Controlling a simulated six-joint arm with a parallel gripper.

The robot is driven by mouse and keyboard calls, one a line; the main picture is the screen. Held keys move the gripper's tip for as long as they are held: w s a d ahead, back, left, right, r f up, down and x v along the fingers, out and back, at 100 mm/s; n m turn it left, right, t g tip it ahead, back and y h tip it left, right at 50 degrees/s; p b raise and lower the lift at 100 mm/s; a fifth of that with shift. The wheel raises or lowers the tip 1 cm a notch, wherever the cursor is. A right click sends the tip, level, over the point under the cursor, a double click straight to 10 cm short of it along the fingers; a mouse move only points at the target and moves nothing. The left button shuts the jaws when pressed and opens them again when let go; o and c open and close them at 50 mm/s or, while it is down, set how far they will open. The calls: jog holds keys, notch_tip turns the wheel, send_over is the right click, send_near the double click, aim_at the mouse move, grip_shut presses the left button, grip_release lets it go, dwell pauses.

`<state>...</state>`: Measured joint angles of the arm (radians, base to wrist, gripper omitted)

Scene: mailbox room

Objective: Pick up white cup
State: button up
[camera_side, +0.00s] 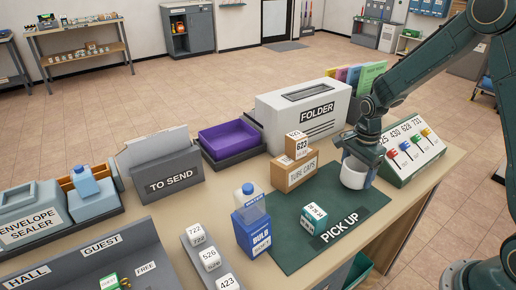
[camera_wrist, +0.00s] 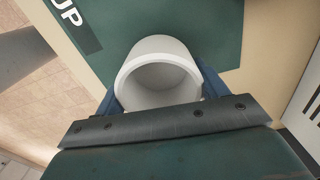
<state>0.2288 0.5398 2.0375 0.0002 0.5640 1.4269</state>
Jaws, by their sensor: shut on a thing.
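The white cup (camera_side: 354,175) is at the right back part of the green pick-up mat (camera_side: 290,247) in the side view. My gripper (camera_side: 361,158) reaches down to it from above and is shut on it. In the wrist view the cup (camera_wrist: 160,75) shows its open rim, with the blue fingers of my gripper (camera_wrist: 160,92) on its left and right sides. The cup looks empty. I cannot tell whether its base touches the mat.
The grey folder box (camera_side: 300,115) is behind.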

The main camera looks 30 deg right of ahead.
notch_tip(320, 180, up, 18)
dwell(0.5)
dwell(0.5)
